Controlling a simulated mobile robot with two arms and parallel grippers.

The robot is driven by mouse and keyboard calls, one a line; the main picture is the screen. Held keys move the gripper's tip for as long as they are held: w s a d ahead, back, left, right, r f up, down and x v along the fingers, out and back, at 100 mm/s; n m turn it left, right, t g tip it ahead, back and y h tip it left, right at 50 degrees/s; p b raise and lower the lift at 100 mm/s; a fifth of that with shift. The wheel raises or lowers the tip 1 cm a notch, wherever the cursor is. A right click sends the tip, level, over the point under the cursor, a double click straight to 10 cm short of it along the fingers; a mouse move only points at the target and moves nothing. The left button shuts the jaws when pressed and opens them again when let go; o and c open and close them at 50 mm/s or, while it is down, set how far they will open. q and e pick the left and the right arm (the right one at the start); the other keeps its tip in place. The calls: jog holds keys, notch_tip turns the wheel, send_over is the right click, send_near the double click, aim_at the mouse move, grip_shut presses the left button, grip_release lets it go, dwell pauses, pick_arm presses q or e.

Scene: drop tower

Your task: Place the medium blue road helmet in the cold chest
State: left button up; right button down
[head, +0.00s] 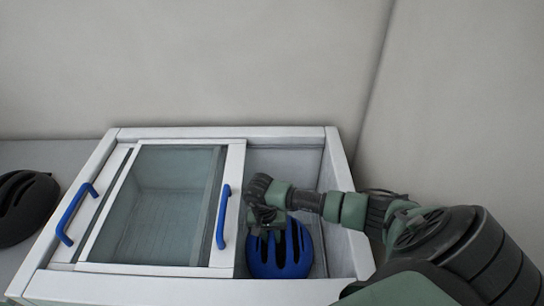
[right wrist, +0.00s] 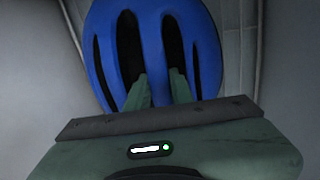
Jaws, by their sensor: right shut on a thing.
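The blue road helmet (head: 283,254) is in the open right part of the cold chest (head: 335,160), in the head view. My right gripper (head: 266,232) is shut on it from above. In the right wrist view the helmet (right wrist: 150,45) fills the top middle, with both fingers of my right gripper (right wrist: 160,88) at its vents. Chest walls show around it. I cannot tell if the helmet touches the chest floor. My left gripper is not in view.
The chest's glass lids (head: 160,205) with blue handles (head: 222,217) cover its left part; the right part is open. A black helmet (head: 22,205) lies left of the chest. Walls stand close behind and to the right.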

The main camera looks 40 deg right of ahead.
jog(key=shift+f, duration=0.25)
jog(key=c, duration=1.2)
grip_release()
jog(key=shift+c, duration=0.2)
notch_tip(320, 180, up, 12)
jog(key=w+a+b, duration=0.1)
jog(key=shift+a, duration=0.1)
